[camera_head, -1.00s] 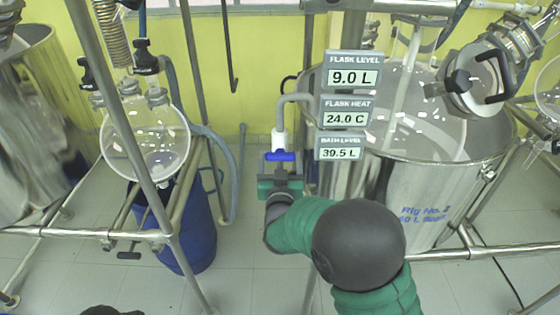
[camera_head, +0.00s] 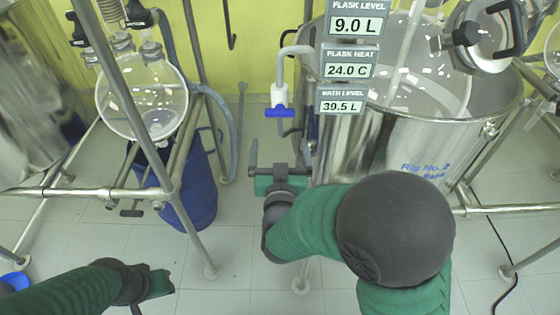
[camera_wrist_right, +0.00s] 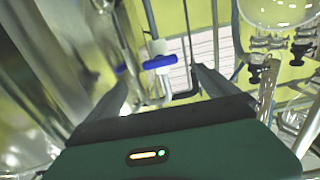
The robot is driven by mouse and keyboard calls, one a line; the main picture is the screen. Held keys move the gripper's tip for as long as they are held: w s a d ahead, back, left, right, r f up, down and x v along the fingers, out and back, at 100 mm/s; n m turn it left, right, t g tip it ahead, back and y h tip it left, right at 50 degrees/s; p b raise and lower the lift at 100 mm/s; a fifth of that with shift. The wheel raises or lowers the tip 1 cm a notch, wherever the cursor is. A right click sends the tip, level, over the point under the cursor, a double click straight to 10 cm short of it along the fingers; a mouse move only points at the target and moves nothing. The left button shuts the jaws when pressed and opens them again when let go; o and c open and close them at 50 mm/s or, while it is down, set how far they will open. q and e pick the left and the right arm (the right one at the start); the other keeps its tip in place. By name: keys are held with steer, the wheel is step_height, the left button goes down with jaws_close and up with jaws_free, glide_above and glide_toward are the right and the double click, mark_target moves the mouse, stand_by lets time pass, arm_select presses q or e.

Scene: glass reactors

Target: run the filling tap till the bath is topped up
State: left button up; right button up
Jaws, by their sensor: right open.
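The filling tap (camera_head: 279,96) is a white body with a blue handle (camera_head: 279,112), on a grey bent pipe beside the steel bath (camera_head: 345,150). The handle lies crosswise. The handle also shows in the right wrist view (camera_wrist_right: 159,62), between the fingers and beyond them. My right gripper (camera_head: 279,170) is open and empty, below and apart from the handle in the head view. The bath level display (camera_head: 341,100) reads 39.5 L. My left gripper (camera_head: 160,282) is low at the left, away from the tap; its jaw opening is unclear.
Displays above read flask level (camera_head: 356,24) 9.0 L and flask heat (camera_head: 350,64) 24.0 C. A round glass flask (camera_head: 140,95) and a blue drum (camera_head: 190,190) stand left within steel frame bars (camera_head: 170,150). Floor between drum and bath is mostly clear.

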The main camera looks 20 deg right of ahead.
steer(key=b+v, duration=0.5)
stand_by(0.3)
